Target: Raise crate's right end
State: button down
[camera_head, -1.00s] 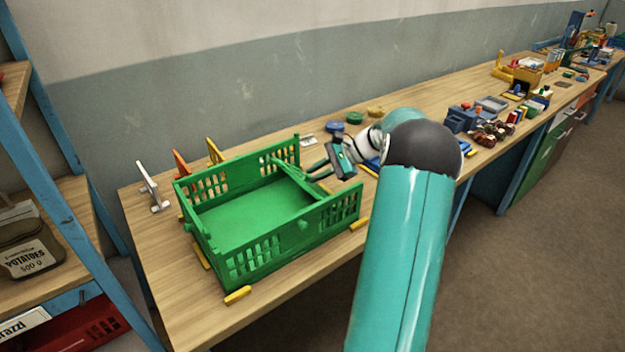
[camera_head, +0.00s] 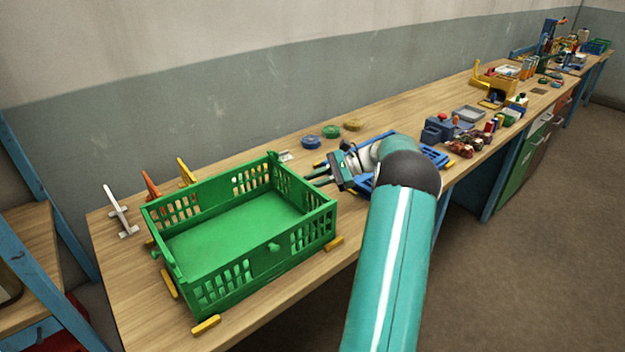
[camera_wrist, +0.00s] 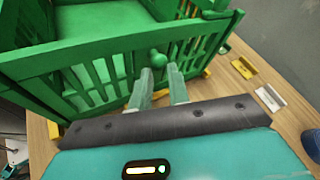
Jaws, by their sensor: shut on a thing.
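The green slatted crate (camera_head: 237,241) sits on the wooden bench, open at the top. Its right end wall (camera_head: 303,187) stands upright or nearly so, between the long walls. In the wrist view this end wall (camera_wrist: 100,72) fills the upper part and carries a round green knob (camera_wrist: 157,58). My gripper (camera_head: 318,178) reaches the wall from the right. Its fingers (camera_wrist: 164,78) are shut at the knob; the exact contact is partly hidden.
Yellow blocks (camera_head: 206,325) lie around the crate's base. White, orange and yellow brackets (camera_head: 121,211) stand behind its left side. A blue crate (camera_head: 432,156) and round lids (camera_head: 331,131) lie to the right. The bench (camera_head: 285,307) has bare wood in front.

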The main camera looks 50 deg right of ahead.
jog(key=shift+s+a+f, duration=0.1)
jog(key=shift+a+f, duration=0.15)
jog(key=shift+f, duration=0.3)
jog(key=c, duration=1.9)
grip_release()
jog(key=shift+d, duration=0.15)
jog(key=shift+o, duration=1.4)
jog(key=shift+a+r, duration=0.1)
jog(key=shift+a, duration=0.1)
jog(key=shift+r, duration=0.1)
jog(key=v, duration=1.3)
jog(key=shift+d, duration=0.4)
